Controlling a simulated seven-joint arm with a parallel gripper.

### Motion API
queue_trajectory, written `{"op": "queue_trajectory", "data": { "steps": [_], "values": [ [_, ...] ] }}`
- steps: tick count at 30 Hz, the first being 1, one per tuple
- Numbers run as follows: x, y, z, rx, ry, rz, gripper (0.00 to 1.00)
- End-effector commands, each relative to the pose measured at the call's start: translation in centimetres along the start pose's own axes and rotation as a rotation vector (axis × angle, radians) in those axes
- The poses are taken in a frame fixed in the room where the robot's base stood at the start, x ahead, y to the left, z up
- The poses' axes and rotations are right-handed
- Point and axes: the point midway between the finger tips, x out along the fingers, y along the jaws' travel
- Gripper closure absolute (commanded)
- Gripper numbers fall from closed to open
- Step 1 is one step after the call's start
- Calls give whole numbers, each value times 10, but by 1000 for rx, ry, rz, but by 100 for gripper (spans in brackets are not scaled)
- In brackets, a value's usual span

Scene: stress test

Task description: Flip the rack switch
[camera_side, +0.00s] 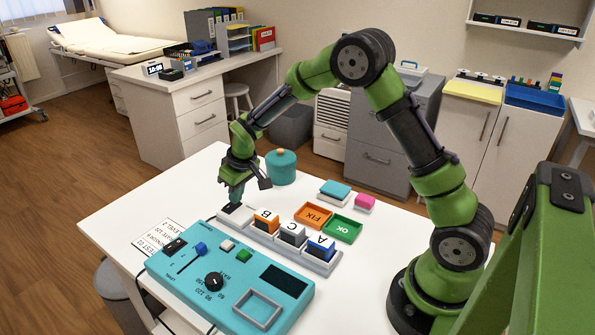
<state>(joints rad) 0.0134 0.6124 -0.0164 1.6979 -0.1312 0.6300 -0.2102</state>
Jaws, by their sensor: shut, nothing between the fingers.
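A pale grey rack (262,236) stands on the white table behind a teal control panel. It holds an orange block marked B, a grey block marked C and a blue block marked A. A small dark part (231,208) sits at its left end; I cannot tell whether this is the rack switch or which way it is set. My green gripper (234,200) points down right over this dark part, shut and empty. Its fingertips partly cover the part, and I cannot tell whether they touch it. The teal panel (196,281) carries a small black switch (174,246).
The panel has a blue-knobbed slider (200,248), a black dial (214,281) and a grey frame (258,309). An orange FIX tray (313,215) and green OK tray (343,229) lie right of the rack. A teal jar (281,167) stands behind.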

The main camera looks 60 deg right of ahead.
Motion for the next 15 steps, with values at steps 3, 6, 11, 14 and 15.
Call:
{"op": "queue_trajectory", "data": {
  "steps": [3,6,11,14,15],
  "values": [
    [5,2,2,0,-1,0,100],
    [5,1,2,-1,-1,0,100],
    [6,1,2,-2,-2,0,100],
    [5,-2,2,-3,-3,0,100],
    [5,-3,2,-3,-3,0,100]
  ]
}}
